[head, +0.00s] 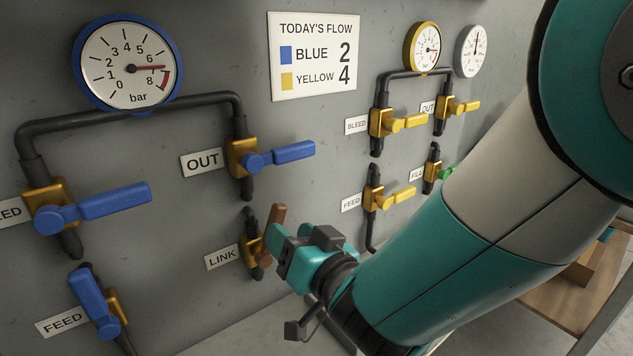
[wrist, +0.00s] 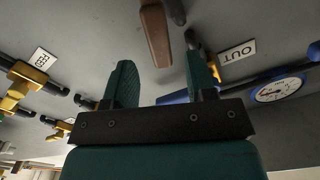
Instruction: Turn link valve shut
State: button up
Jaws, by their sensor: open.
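The link valve (head: 250,252) is a brass body on a short dark pipe, right of the LINK label (head: 222,257). Its brown handle (head: 276,217) points up, roughly along the pipe and leaning a little right. My gripper (head: 274,240) is at the handle's lower right and hides part of it. In the wrist view, the handle (wrist: 155,35) shows beyond and between the fingertips of my open gripper (wrist: 160,58). The fingers look apart from it, and nothing is held.
The blue OUT handle (head: 285,154) sticks out sideways just above my gripper. The blue FEED handle (head: 93,303) lies along its pipe at lower left. Yellow-handled valves (head: 400,123) are to the right. The blue gauge (head: 127,64) reads between 6 and 7.

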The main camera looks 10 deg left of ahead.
jog(key=p+x, duration=0.4)
jog(key=x, duration=0.3)
jog(key=shift+w, duration=0.1)
jog(key=shift+c, duration=0.2)
grip_shut()
